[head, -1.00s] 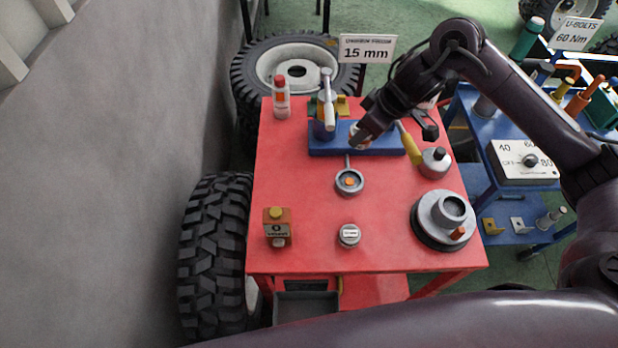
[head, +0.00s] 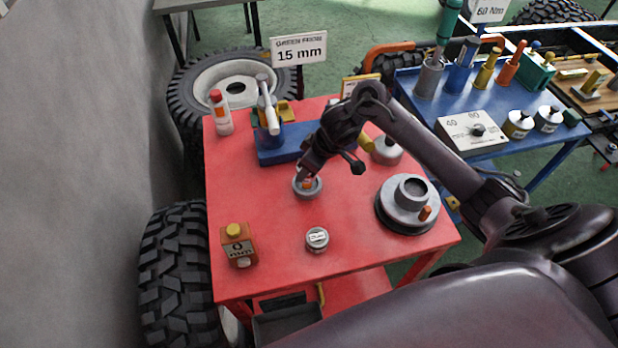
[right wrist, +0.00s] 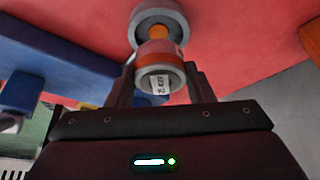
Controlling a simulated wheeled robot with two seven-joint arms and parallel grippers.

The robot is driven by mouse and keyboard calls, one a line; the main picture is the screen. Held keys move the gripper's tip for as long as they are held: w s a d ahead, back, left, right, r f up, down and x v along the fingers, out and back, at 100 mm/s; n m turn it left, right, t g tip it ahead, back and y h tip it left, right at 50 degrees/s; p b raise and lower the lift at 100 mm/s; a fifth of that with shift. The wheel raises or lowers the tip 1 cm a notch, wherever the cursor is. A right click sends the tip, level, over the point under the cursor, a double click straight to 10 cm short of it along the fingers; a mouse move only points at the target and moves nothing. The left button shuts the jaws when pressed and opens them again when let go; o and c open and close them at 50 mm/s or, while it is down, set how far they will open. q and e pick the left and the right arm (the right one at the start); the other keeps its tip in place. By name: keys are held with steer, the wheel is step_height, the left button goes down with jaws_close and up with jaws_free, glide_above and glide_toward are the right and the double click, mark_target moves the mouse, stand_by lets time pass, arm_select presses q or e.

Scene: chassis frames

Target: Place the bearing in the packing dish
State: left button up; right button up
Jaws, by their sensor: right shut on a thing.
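My right gripper (head: 304,174) is above the packing dish (head: 296,190), a small round grey dish with an orange middle on the red table. In the right wrist view my right gripper (right wrist: 160,85) is shut on a short round piece, which I take for the bearing (right wrist: 158,58). Whether the two touch cannot be told. In the head view the gripper mostly hides the bearing. My left gripper is not in view.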

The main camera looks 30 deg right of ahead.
step_height(320, 180, down, 4)
steer(key=shift+f, duration=0.15)
stand_by(0.3)
